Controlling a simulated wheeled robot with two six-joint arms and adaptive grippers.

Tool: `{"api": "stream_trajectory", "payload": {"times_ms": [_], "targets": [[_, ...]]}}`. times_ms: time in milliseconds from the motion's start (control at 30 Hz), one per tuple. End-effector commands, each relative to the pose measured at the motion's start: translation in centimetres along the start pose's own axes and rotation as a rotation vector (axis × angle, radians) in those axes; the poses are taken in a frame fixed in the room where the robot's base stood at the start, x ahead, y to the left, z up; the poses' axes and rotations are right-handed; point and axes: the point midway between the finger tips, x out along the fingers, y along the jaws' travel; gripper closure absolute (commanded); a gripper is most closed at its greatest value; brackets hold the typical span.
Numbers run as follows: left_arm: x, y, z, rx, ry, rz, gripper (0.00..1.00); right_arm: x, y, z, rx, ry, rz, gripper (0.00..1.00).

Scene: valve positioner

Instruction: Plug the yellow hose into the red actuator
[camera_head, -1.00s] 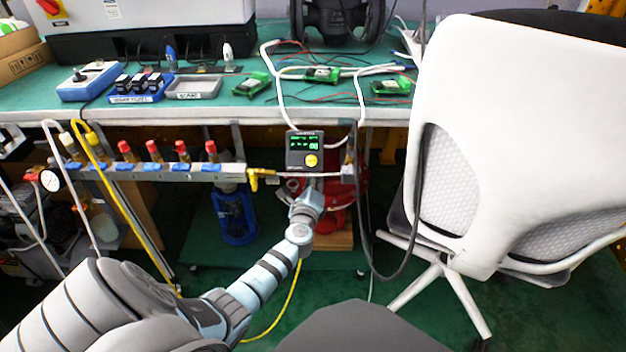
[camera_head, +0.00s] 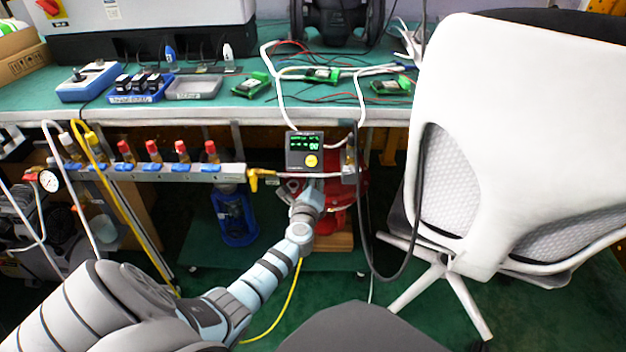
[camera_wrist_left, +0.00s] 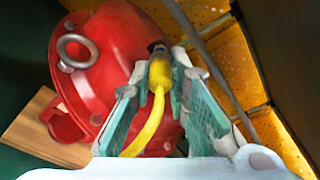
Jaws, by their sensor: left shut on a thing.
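The red actuator (camera_wrist_left: 110,48) fills the upper left of the left wrist view, with a metal eye ring on it. In the head view the red actuator (camera_head: 338,218) shows partly behind my left arm, below the bench edge. My left gripper (camera_wrist_left: 158,88) is shut on the yellow hose (camera_wrist_left: 153,127) near its end. The hose end points at a dark fitting beside the actuator's body; I cannot tell whether it is seated. In the head view the yellow hose (camera_head: 289,302) hangs below my left arm, and my left gripper's fingers are hidden. My right gripper is not in view.
A white chair (camera_head: 500,130) stands close on the right. A positioner with a green display (camera_head: 304,150) sits above the actuator. A manifold (camera_head: 200,173) with red-capped valves runs along the left, under the green bench (camera_head: 225,110). A dark cable hangs beside the chair.

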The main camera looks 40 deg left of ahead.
Motion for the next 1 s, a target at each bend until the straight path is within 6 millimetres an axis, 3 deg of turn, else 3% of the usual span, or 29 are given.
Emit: {"api": "stream_trajectory", "payload": {"times_ms": [667,700,833,1000], "targets": [[1.02,0.02,0.10,0.001,0.000,-0.001,1.00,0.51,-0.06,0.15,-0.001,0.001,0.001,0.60],[1.03,0.01,0.11,0.001,0.001,0.000,0.81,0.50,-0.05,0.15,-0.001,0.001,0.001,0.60],[1.02,0.00,0.13,0.001,0.000,0.000,0.61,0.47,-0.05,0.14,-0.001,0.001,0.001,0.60],[1.00,0.06,0.11,0.001,0.001,0.001,0.61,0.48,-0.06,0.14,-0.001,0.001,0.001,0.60]]}}
